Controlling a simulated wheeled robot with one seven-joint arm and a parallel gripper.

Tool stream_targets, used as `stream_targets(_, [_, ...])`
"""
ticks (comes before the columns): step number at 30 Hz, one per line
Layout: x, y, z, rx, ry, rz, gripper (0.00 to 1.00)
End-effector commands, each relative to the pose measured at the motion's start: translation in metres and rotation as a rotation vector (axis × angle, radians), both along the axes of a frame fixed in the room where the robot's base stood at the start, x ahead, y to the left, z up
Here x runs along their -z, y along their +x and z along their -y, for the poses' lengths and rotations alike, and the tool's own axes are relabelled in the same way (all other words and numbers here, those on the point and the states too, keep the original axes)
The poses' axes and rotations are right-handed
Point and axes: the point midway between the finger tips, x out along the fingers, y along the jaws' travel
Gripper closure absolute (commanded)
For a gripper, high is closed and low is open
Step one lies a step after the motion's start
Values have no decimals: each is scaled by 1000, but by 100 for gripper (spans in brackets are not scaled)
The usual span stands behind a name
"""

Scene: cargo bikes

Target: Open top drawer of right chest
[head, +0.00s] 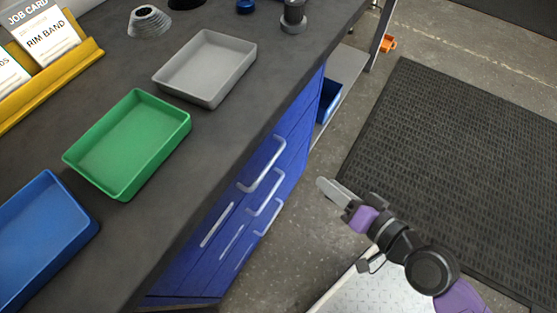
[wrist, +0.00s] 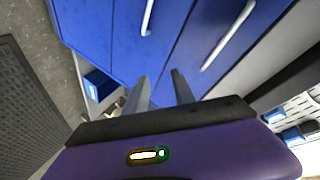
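The right chest (head: 292,127) has blue drawer fronts under the bench. Its top drawer handle (head: 264,163) is a pale bar just below the bench edge, with more handles below it. The drawers look shut. My gripper (head: 322,187) is right of the handles in the head view, clear of the chest, with its fingers pointing towards it. In the wrist view my gripper (wrist: 160,84) is open, with an empty gap between its fingers. The top handle (wrist: 229,36) lies beyond them to the right, and a lower handle (wrist: 148,17) lies beyond them, nearer the middle.
Left of it is another set of drawers with handles (head: 217,225). The dark bench top (head: 180,210) overhangs and carries grey (head: 206,68), green (head: 128,145) and blue (head: 40,240) trays. A blue bin (head: 329,100) sits on a low shelf. Floor and a black mat (head: 450,170) lie in front.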

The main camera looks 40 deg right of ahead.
Motion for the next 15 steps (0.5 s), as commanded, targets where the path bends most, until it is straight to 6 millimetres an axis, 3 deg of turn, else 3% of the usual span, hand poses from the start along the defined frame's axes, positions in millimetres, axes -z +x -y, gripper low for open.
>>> stream_targets(8, [-9,10,-13,-26,212,-2,69])
stream_targets(15, [-38,25,-35,-96,497,25,69])
